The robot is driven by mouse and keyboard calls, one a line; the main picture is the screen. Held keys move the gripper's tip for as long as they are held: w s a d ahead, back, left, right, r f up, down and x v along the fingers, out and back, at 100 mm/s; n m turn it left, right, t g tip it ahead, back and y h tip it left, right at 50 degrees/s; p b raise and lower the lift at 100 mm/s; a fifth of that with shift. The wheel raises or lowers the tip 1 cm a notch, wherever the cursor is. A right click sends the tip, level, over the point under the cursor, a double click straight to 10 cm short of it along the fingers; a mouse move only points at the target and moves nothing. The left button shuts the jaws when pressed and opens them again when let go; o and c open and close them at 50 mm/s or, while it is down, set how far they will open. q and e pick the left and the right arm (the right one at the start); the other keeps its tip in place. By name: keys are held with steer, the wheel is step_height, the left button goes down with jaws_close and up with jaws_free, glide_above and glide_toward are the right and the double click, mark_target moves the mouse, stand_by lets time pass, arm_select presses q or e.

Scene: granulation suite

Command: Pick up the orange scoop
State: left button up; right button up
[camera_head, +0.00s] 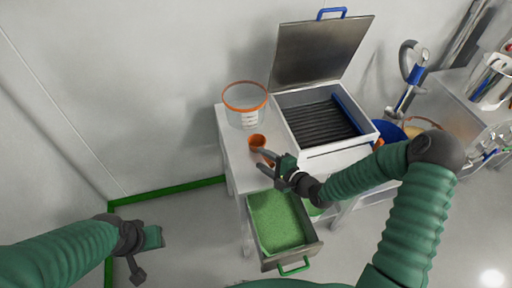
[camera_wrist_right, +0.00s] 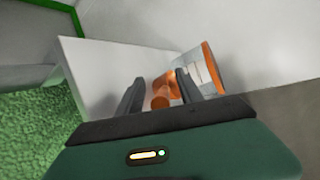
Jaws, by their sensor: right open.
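The orange scoop (camera_head: 257,142) sits on the white table, left of the metal machine. In the right wrist view the scoop (camera_wrist_right: 162,101) shows between the fingers of my right gripper. My right gripper (camera_head: 262,161) is open, with its fingers close to the scoop on its near side. The right gripper also shows in its wrist view (camera_wrist_right: 158,92). I cannot tell whether the fingers touch the scoop. My left gripper (camera_head: 143,253) hangs at the lower left, far from the table; its jaw state is unclear.
A clear beaker with an orange rim (camera_head: 246,108) stands just behind the scoop. The machine (camera_head: 335,148) with its raised lid is to the right. A pulled-out drawer of green granules (camera_head: 312,246) is below the table edge. A blue round container (camera_head: 388,132) is farther right.

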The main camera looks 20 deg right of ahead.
steer(key=shift+w+a+f, duration=0.1)
steer(key=shift+w+f, duration=0.15)
steer(key=shift+w, duration=0.3)
steer(key=shift+w+a+f, duration=0.1)
steer(key=shift+w+f, duration=0.15)
steer(key=shift+w, duration=0.25)
steer(key=shift+w+d+f, duration=0.1)
steer(key=shift+d+f, duration=0.05)
steer(key=shift+d, duration=0.55)
steer(key=shift+c, duration=2.1)
steer(key=shift+a, duration=0.45)
steer(key=c, duration=0.5)
steer(key=shift+a, duration=0.2)
jaws_close()
arm_select(q)
steer(key=shift+d, duration=0.65)
arm_select(e)
steer(key=shift+d, duration=0.45)
arm_select(q)
steer(key=shift+w+a, duration=0.1)
steer(key=shift+a, duration=0.05)
arm_select(e)
steer(key=shift+a, duration=0.15)
